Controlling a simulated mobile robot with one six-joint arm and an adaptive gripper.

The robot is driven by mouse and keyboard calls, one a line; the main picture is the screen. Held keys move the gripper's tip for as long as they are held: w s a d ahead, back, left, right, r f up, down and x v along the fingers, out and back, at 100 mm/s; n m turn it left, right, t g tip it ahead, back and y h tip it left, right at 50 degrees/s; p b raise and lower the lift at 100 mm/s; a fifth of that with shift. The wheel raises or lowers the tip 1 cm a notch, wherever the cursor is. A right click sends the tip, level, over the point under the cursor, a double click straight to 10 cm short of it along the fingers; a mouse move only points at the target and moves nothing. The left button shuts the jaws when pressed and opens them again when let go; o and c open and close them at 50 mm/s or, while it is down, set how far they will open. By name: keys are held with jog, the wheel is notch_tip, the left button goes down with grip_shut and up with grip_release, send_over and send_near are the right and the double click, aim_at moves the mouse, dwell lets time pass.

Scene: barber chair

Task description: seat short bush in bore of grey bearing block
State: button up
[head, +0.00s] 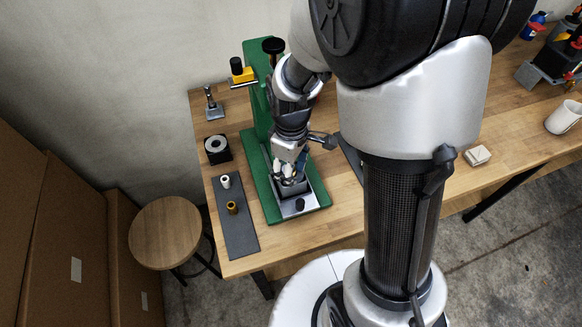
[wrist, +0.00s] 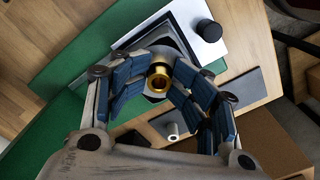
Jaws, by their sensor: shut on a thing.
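My gripper (head: 288,171) points down over the base of the green press. In the wrist view my gripper (wrist: 160,75) is shut on a brass-coloured short bush (wrist: 158,81), which shows as a ring between the fingertips. The grey bearing block (head: 292,188) stands on a pale plate on the press base, right under my gripper. In the wrist view the fingers and the bush cover much of the block, and its bore is hidden. I cannot tell whether the bush is above the bore or partly in it.
A dark mat (head: 238,232) at left carries a white bush (head: 225,181) and another brass bush (head: 232,208). A black block with a pale ring (head: 217,149) stands behind it. The green press column (head: 258,104) rises close beside my wrist. The table's right part holds scattered things.

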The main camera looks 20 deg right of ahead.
notch_tip(320, 180, up, 13)
jog(key=p, duration=0.4)
jog(key=s+r+m+t, duration=0.4)
jog(key=s+r+m, duration=0.4)
jog(key=s+r, duration=0.3)
jog(key=s, duration=0.4)
jog(key=shift+r+m+t, duration=0.15)
jog(key=shift+m+t, duration=0.15)
jog(key=shift+f+b, duration=0.65)
jog(key=shift+f, duration=0.2)
jog(key=shift+c, duration=0.2)
